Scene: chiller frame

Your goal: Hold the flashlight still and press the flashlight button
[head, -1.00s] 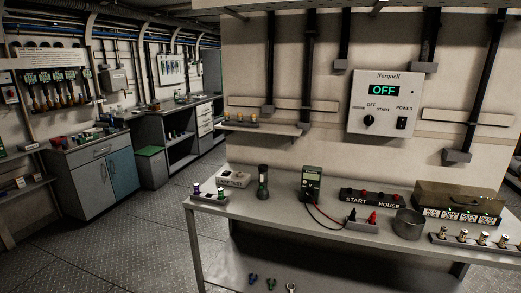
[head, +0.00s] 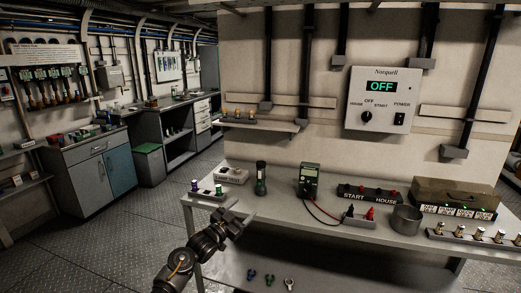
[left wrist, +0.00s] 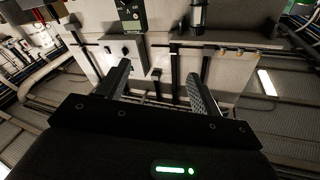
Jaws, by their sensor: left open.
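The dark flashlight (head: 260,178) stands upright on the workbench (head: 330,221), near its back edge and left of the multimeter (head: 309,181). Its button is too small to make out. My left gripper (head: 240,217) is at the front left edge of the bench, in front of the flashlight and apart from it. In the left wrist view the open fingers (left wrist: 158,68) have nothing between them. The flashlight (left wrist: 197,15) shows there at the top edge, partly cut off. My right gripper is not in view.
A small rack with colored pieces (head: 207,193) and a light box (head: 231,175) lie left of the flashlight. A wall panel reading OFF (head: 382,98) hangs above.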

